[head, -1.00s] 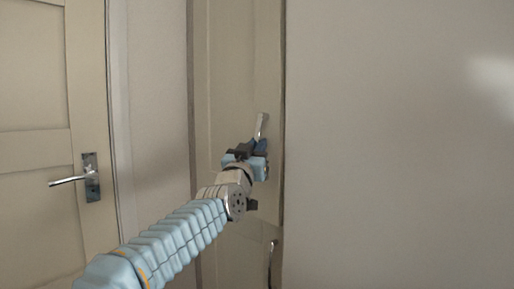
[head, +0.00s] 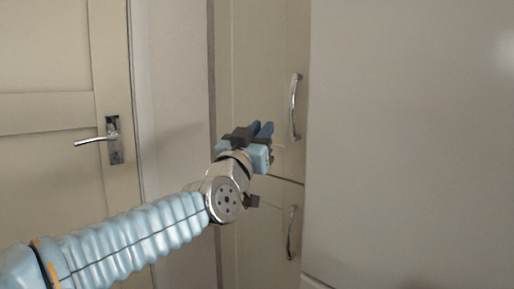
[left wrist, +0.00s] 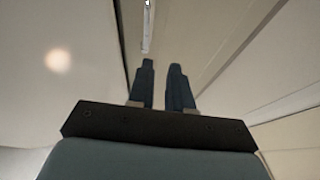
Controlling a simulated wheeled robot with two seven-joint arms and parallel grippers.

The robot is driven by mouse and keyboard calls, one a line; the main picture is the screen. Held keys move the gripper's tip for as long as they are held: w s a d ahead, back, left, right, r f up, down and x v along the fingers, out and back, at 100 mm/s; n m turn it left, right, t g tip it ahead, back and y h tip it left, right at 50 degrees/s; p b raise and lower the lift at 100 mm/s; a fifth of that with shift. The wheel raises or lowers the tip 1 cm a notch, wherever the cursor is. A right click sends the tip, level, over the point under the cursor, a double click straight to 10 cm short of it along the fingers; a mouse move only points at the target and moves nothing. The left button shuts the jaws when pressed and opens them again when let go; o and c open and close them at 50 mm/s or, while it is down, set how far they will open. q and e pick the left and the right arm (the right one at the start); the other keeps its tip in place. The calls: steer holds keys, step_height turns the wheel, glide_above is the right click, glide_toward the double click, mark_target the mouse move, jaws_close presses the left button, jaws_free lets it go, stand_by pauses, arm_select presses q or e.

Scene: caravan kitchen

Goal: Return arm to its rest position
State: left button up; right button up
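My left arm comes in from the lower left of the head view, in a light blue ribbed sleeve. Its gripper (head: 262,130) is in front of the narrow cabinet, to the left of and below the upper cabinet handle (head: 295,106), apart from it. In the left wrist view the two dark fingers of the gripper (left wrist: 160,75) stand a small gap apart with nothing between them. A handle (left wrist: 147,14) shows beyond the fingertips at the top of that view. My right gripper is in neither view.
The narrow cabinet has an upper door (head: 262,60) and a lower door with its own handle (head: 291,233). A cream door with a lever handle (head: 97,140) stands at the left. A plain pale panel (head: 415,150) fills the right side.

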arm_select(q)
steer(key=shift+v, duration=1.1)
steer(key=w+f+g+y, duration=0.2)
steer(key=w+f, duration=0.2)
steer(key=f, duration=0.8)
steer(key=w+f+g+y, duration=0.15)
steer(key=w+f, duration=0.25)
steer(key=f, duration=0.8)
steer(key=s+a+f+n+g+y, duration=0.1)
steer(key=a+f+g, duration=0.2)
steer(key=f, duration=0.8)
steer(key=s+a+f+n+g+y, duration=0.1)
steer(key=a+f+n+g, duration=0.15)
steer(key=f, duration=0.95)
steer(key=s+a+f+n+g+y, duration=0.1)
steer(key=s+a+f+g, duration=0.1)
steer(key=s+a+f, duration=0.5)
steer(key=s+f+g, duration=0.3)
steer(key=s+f, duration=0.1)
steer(key=f, duration=0.8)
steer(key=s+a+f+n+g, duration=0.1)
steer(key=s+f, duration=0.4)
steer(key=s, duration=0.5)
steer(key=s+a+f+n+g, duration=0.1)
steer(key=s+f+g, duration=0.3)
steer(key=s, duration=0.6)
steer(key=shift+a+f+n+p, duration=0.25)
steer(key=shift+f+n+p, duration=0.1)
steer(key=shift+f+n, duration=0.3)
